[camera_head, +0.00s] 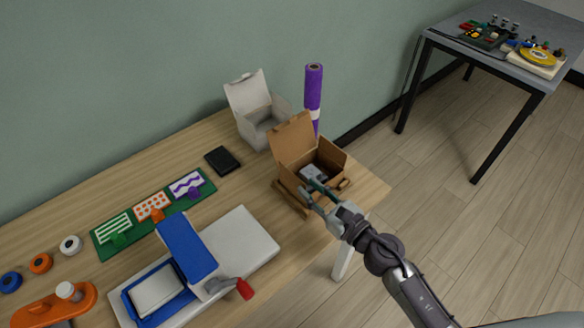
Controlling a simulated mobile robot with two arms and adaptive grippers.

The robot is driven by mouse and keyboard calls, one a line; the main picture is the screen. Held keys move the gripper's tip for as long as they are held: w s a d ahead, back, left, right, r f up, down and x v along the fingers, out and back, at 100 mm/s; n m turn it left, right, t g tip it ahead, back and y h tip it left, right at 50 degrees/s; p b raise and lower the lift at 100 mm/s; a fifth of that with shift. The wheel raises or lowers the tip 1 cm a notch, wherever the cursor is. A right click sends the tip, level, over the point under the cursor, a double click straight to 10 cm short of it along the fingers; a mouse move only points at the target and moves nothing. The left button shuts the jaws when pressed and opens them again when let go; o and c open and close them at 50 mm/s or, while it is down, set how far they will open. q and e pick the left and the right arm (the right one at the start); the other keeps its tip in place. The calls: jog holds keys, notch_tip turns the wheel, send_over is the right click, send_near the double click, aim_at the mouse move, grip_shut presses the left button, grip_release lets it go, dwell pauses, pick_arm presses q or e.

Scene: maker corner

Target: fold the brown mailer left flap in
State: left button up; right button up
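The brown mailer (332,158) is an open cardboard box near the table's right end. Its lid (293,138) stands up at the back. A brown flap (290,198) sticks outward at its lower left side, and a small piece of cardboard (344,185) shows at the lower right. A grey item (313,172) lies inside. My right gripper (310,189) is at the near side of the mailer, its fingers apart with nothing seen between them. It hides part of the near wall, and I cannot tell whether it touches. My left gripper is not in view.
A white open box (252,95) and a purple roll (313,90) stand behind the mailer. A black pad (222,160), a green board (150,211) and a blue-and-white press (185,250) with a red-ended lever lie left. A second table (560,35) stands far right.

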aim_at(279, 162)
jog(key=p+x, duration=0.1)
jog(key=x, duration=0.6)
jog(key=shift+w+a, duration=0.1)
grip_shut()
